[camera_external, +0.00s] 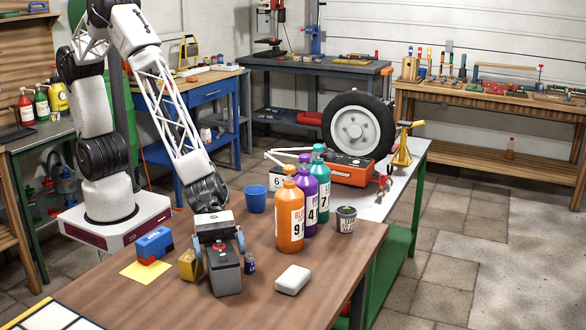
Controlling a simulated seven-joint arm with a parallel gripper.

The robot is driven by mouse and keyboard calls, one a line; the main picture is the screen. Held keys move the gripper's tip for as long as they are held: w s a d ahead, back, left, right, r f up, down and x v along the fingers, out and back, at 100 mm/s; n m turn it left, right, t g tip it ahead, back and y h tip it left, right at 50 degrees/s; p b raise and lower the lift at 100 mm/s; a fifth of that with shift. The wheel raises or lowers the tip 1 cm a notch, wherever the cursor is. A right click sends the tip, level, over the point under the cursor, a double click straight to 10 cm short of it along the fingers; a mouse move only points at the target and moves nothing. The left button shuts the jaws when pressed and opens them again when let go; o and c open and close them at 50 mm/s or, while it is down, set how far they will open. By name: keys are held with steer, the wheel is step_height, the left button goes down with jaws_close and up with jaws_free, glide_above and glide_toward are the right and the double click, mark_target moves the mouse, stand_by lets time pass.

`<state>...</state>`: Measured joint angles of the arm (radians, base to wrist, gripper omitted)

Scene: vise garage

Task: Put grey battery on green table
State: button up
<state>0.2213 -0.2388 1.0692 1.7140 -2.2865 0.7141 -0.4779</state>
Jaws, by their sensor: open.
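The grey battery (227,279) looks to be the dark grey box on the brown wooden table, at the front centre. It stands upright, with something red on its top. My gripper (219,248) points down directly over it. The blue-grey fingers are apart, one at each side of the box's upper part; I cannot tell whether they touch it. The gripper body hides part of the box's top. A table with a pale top (402,188) and green legs and lower shelf stands behind the brown table, to the right.
Orange (290,220), purple and teal bottles and a dark can (345,220) stand right of my gripper. A white block (293,280), yellow block (188,265), blue-red block (155,245) and blue cup (256,198) are nearby. A wheel (357,127), red jack and yellow stand occupy the pale tabletop.

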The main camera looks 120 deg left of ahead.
mark_target(221, 249)
steer(key=shift+w+d, duration=0.2)
stand_by(0.5)
jaws_close()
stand_by(0.4)
steer(key=shift+r, duration=0.1)
steer(key=shift+r, duration=4.9)
steer(key=shift+w, duration=0.1)
